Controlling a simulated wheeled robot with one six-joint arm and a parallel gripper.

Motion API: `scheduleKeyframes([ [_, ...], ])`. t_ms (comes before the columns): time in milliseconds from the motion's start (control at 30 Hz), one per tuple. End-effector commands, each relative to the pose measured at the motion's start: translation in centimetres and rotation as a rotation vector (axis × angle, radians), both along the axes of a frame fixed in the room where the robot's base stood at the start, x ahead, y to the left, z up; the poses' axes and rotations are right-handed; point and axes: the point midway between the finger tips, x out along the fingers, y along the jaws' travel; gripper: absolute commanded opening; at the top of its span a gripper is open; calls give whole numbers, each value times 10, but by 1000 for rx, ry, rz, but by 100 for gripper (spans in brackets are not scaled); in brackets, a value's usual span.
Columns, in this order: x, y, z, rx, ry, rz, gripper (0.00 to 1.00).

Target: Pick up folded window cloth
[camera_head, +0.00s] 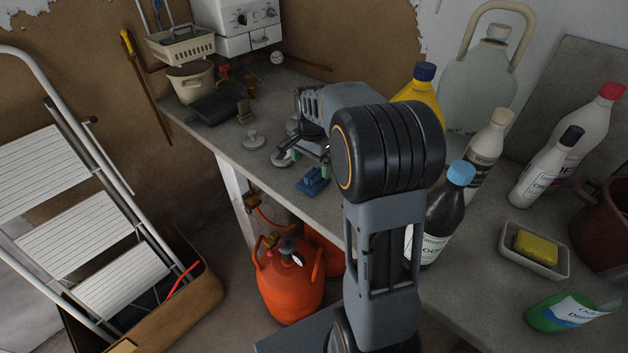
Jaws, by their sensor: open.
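A small blue thing (313,182) lies on the grey worktop close to its front edge. It may be the folded window cloth, but it is too small to be sure. My gripper (303,152) is over the worktop, just behind and above the blue thing, and seems apart from it. It is open, with nothing seen held in it. My own forearm and wrist hide part of the gripper and the worktop behind.
Bottles, a large glass demijohn (478,80) and a dish with a yellow sponge (535,247) stand right. An orange gas cylinder (290,280) and a stepladder (75,215) stand below and left.

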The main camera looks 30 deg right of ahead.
Motion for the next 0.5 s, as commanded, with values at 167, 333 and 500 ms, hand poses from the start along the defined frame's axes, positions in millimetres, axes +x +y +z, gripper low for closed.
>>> scheduleKeyframes([
  [167, 0, 0, -12, 0, 0, 0, 99],
  [333, -2, 0, -25, 1, 4, 1, 99],
  [500, -2, 0, -48, 1, 4, 1, 99],
])
